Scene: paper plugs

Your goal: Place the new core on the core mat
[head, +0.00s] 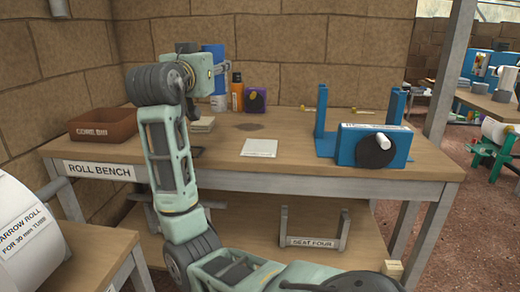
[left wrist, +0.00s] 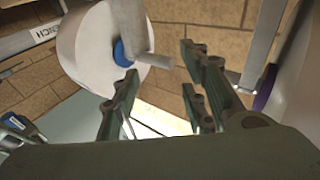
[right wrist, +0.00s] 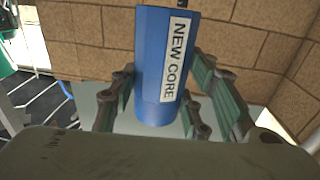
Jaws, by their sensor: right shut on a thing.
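The new core is a blue cylinder with a white NEW CORE label; it stands between the fingers in the right wrist view (right wrist: 153,70). In the head view the new core (head: 214,62) is upright over the back left of the bench, partly hidden by my arm. My right gripper (right wrist: 165,100) is shut on it; it also shows in the head view (head: 217,72). A pale square sheet (head: 259,148) lies flat and bare mid-bench; its small print is unreadable, so I cannot tell if it is the core mat. My left gripper (left wrist: 165,95) is open and empty, outside the head view.
A brown core bin (head: 101,126) stands on the roll bench (head: 240,167) at left. An orange bottle (head: 237,92) and a dark box (head: 255,100) stand at the back. A blue stand (head: 374,146) occupies the right. A large white roll (left wrist: 85,55) is near my left gripper.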

